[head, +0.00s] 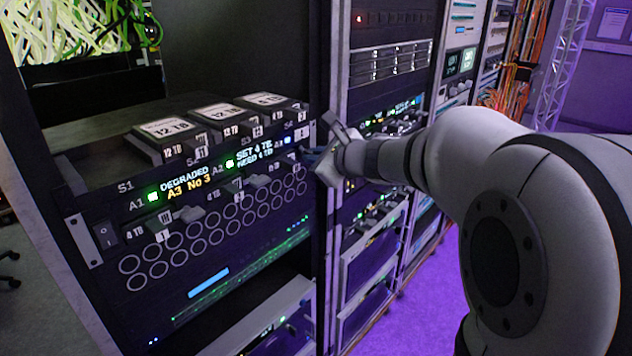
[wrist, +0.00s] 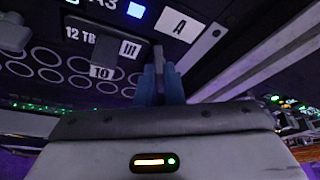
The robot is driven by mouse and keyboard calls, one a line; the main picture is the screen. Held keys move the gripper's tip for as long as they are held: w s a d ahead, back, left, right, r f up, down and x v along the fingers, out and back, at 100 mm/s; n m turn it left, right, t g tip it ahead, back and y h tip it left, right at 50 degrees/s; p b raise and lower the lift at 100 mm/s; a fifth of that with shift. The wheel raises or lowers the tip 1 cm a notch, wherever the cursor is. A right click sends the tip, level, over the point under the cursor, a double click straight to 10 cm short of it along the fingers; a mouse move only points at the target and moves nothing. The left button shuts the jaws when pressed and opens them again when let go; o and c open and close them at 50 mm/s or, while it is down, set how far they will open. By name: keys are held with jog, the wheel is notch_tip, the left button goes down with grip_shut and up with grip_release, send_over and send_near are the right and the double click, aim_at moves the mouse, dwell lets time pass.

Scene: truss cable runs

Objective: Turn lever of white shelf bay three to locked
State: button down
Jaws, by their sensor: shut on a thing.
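My gripper (head: 318,156) is at the right end of the dark rack unit's front, beside the A3 light. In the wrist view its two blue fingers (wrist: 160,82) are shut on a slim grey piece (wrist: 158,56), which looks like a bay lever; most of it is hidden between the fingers. Just left of it are a tag reading III (wrist: 129,48) and a 12 TB label (wrist: 80,35). The lever's turn and any locked mark cannot be made out.
A display reads DEGRADED A3 No 3 (head: 186,184). Round vent holes (head: 215,235) fill the panel below. A neighbouring rack (head: 385,75) stands close on the right. Purple floor (head: 420,305) is open at lower right.

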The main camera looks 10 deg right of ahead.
jog(key=n+t+b, duration=0.1)
jog(key=n+b, duration=0.2)
jog(key=b, duration=0.6)
jog(key=f+n+t+h+b, duration=0.1)
jog(key=n+t+b, duration=0.1)
jog(key=b, duration=0.7)
jog(key=n+t+b, duration=0.1)
jog(key=n+b, duration=0.3)
jog(key=b, duration=0.5)
jog(key=shift+s+a+f+h, duration=0.1)
jog(key=shift+a+f+h, duration=0.1)
jog(key=shift+h, duration=0.2)
jog(key=shift+r+b, duration=0.25)
jog(key=shift+b, duration=0.3)
jog(key=shift+t, duration=0.3)
jog(key=c, duration=1.6)
grip_release()
jog(key=shift+o, duration=0.2)
jog(key=b+v, duration=0.1)
jog(key=v, duration=0.7)
jog(key=shift+b, duration=0.35)
